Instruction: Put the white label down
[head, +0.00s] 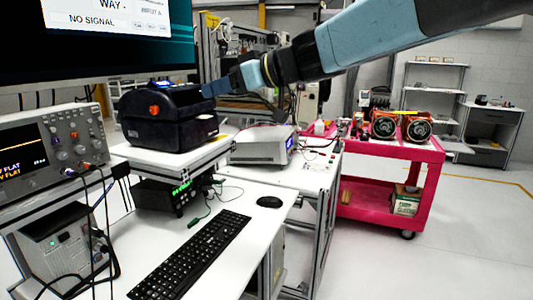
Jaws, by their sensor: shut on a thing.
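My gripper (208,90) reaches in from the upper right, its blue fingers pointing left. It is at the upper right side of a black boxy device (168,116) that looks like a label printer, with an orange button on its front. I cannot tell whether the fingers touch it. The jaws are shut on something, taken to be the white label. The label itself cannot be made out, being hidden or too small at the fingertips.
The black device stands on a raised white shelf (170,158). Below are a keyboard (192,258) and mouse (269,202) on a white desk (245,240). An oscilloscope (55,145) is at left, a white instrument (262,144) behind, and a pink cart (375,200) at right.

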